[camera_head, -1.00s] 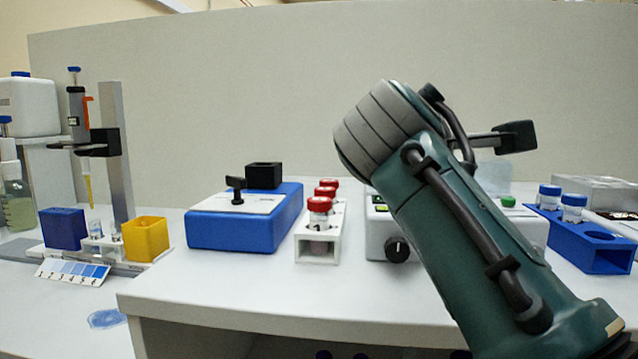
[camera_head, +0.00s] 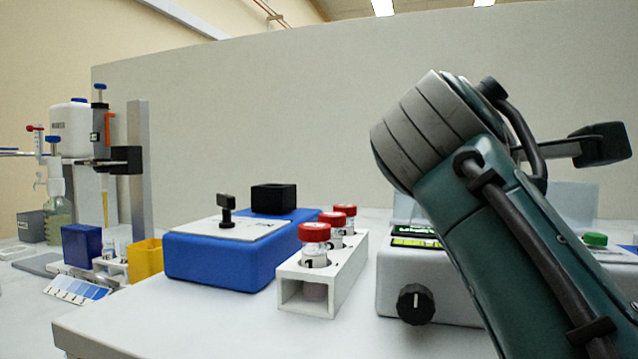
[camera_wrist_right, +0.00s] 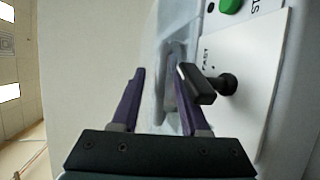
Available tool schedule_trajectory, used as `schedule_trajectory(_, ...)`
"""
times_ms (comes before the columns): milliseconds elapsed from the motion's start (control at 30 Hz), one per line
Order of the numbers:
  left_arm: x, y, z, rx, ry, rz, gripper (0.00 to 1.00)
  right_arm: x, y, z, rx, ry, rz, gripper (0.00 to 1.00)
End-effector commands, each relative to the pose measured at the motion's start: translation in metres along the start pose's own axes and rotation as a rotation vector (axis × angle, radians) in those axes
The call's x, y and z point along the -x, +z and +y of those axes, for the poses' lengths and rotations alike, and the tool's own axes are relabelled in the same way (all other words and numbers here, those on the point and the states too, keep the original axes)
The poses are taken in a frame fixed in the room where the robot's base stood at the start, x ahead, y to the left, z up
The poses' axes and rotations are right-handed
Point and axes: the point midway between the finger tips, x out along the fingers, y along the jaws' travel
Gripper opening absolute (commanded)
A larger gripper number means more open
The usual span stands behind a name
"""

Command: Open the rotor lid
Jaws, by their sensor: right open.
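In the wrist view, my right gripper (camera_wrist_right: 160,75) is open, with two purple fingers. A black bar-shaped handle (camera_wrist_right: 198,84) on a short stem stands out from a white plate (camera_wrist_right: 255,90) beside the right fingertip. It appears to overlap that fingertip; I cannot tell whether they touch. A pale translucent part (camera_wrist_right: 172,95) lies behind the fingers. In the head view, my right arm hides its own fingers and much of the white instrument (camera_head: 388,280). A translucent panel (camera_head: 572,203) stands behind it. I cannot tell for certain which part is the rotor lid. My left gripper is out of view.
A green button (camera_head: 594,239) sits on the instrument, with a black knob (camera_head: 415,303) on its front. A white rack (camera_head: 345,280) with red-capped vials stands to its left, then a blue box (camera_head: 220,262). A yellow bin (camera_head: 147,262) stands farther left. The front bench edge is clear.

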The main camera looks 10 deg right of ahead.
Motion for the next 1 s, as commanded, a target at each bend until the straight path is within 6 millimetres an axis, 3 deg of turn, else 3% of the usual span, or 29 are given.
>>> schedule_trajectory(100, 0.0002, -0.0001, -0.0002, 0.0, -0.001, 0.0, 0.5, 0.0, -0.0001, 0.0002, 0.0, 0.0, 0.0, 0.44)
schedule_trajectory(500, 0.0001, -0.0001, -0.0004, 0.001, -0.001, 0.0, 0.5, -0.0002, 0.0, 0.0, 0.0, 0.0, 0.0, 0.0)
schedule_trajectory(1000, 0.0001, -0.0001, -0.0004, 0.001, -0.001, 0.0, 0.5, -0.0004, 0.0, -0.0005, 0.0, -0.001, 0.0, 0.0)
